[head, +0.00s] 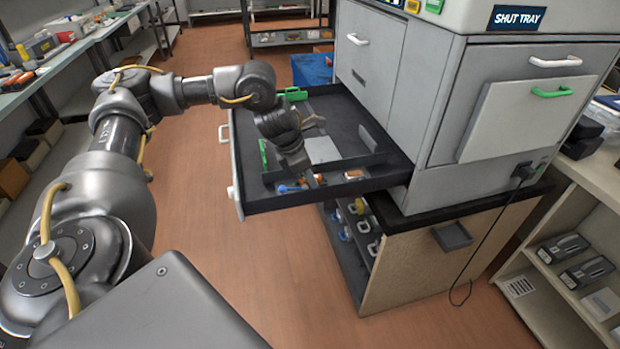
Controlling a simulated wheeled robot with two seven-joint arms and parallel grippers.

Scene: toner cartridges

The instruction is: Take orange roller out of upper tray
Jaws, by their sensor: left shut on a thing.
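The upper tray (237,172) is a dark, shallow drawer pulled out to the left from the grey printer cabinet. My left arm reaches over it from the left, and my left gripper (309,182) points down inside the tray near its front edge. The gripper is shut on a small orange piece, which looks like the orange roller (318,178); the fingers and wrist hide most of it. A blue-ended part (289,188) lies just left of the fingers. A brown-orange block (354,174) lies to their right. My right gripper is not in view.
A grey plate (322,150) and green pieces (292,94) are in the tray. Below it, an open lower shelf (345,262) holds several coloured parts. The cabinet (440,130) stands right of the tray. Wooden floor (255,265) is clear in front.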

